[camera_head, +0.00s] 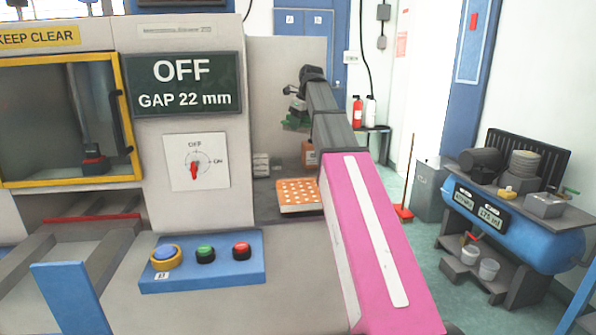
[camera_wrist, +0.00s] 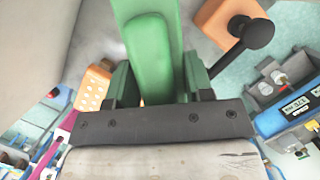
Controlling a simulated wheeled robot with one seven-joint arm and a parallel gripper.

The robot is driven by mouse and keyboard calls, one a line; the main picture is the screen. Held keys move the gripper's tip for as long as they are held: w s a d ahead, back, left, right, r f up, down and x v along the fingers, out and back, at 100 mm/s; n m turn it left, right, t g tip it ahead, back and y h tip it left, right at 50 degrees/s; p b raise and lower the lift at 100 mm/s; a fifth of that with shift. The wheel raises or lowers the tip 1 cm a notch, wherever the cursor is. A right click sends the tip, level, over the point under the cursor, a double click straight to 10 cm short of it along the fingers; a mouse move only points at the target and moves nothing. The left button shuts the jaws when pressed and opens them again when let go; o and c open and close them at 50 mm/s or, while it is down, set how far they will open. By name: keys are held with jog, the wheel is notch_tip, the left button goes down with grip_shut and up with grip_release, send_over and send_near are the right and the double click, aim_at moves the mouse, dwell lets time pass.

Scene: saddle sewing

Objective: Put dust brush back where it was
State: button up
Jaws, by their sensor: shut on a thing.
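The dust brush appears as a green handle (camera_wrist: 152,60) between the fingers of my gripper (camera_wrist: 158,85) in the wrist view. The gripper is shut on it. In the head view my gripper (camera_head: 298,108) is at the far end of my arm, above the machine's table, with a small part of the green brush (camera_head: 294,126) showing below it. The brush is held clear above the orange dotted pad. Its bristles cannot be made out, and my arm hides part of the surface behind it.
An orange dotted pad (camera_head: 298,194) lies on the table beside my arm. An orange block (camera_head: 309,153) stands behind it, near small grey blocks (camera_head: 261,165). The machine panel (camera_head: 184,83) reads OFF, GAP 22 mm. A blue compressor (camera_head: 515,220) stands at right.

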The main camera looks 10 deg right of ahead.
aim_at(297, 174)
notch_tip(297, 174, down, 18)
jog(key=shift+r, duration=0.25)
dwell(0.3)
jog(key=o, duration=1)
jog(key=shift+o, duration=0.2)
jog(key=v, duration=1.2)
jog(key=shift+s, duration=0.15)
